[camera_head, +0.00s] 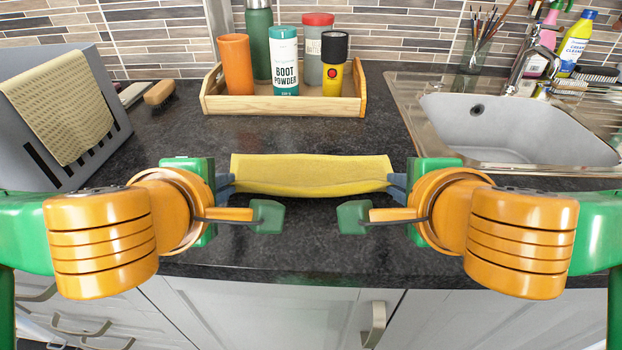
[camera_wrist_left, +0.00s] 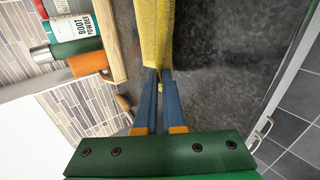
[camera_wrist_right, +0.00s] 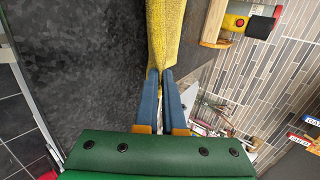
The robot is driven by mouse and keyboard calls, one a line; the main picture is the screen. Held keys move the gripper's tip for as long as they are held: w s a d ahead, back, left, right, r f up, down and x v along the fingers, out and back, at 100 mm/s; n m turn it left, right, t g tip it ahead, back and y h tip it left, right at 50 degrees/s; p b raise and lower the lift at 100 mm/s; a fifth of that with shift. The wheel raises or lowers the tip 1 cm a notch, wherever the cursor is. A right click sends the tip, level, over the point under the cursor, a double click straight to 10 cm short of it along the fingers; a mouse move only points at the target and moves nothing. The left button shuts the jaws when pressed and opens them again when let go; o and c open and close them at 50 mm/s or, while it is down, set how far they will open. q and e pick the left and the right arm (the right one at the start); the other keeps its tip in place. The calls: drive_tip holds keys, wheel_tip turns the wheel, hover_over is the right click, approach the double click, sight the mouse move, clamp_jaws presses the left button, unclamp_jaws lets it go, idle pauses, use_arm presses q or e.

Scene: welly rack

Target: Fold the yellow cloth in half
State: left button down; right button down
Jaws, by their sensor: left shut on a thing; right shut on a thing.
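The yellow cloth (camera_head: 311,174) is stretched between my two grippers above the dark worktop, with a slight crease along its middle. My left gripper (camera_head: 229,183) is shut on its left end; in the left wrist view the blue fingers (camera_wrist_left: 157,78) pinch the cloth (camera_wrist_left: 155,35). My right gripper (camera_head: 392,185) is shut on its right end; the right wrist view shows the fingers (camera_wrist_right: 159,78) closed on the cloth (camera_wrist_right: 165,35). The cloth's underside and far edge are partly hidden, and I cannot tell whether it touches the worktop.
A wooden tray (camera_head: 215,104) with bottles and an orange cup stands behind the cloth. A sink (camera_head: 520,130) lies to the right. A grey rack (camera_head: 92,62) with a beige cloth (camera_head: 65,105) and a brush (camera_head: 159,92) are on the left. The worktop (camera_head: 310,240) in front is clear.

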use_arm(q)
drive_tip(key=shift+w, duration=0.15)
use_arm(e)
drive_tip(key=shift+w, duration=0.15)
use_arm(q)
drive_tip(key=c, duration=0.7)
unclamp_jaws()
use_arm(e)
drive_tip(key=c, duration=0.7)
unclamp_jaws()
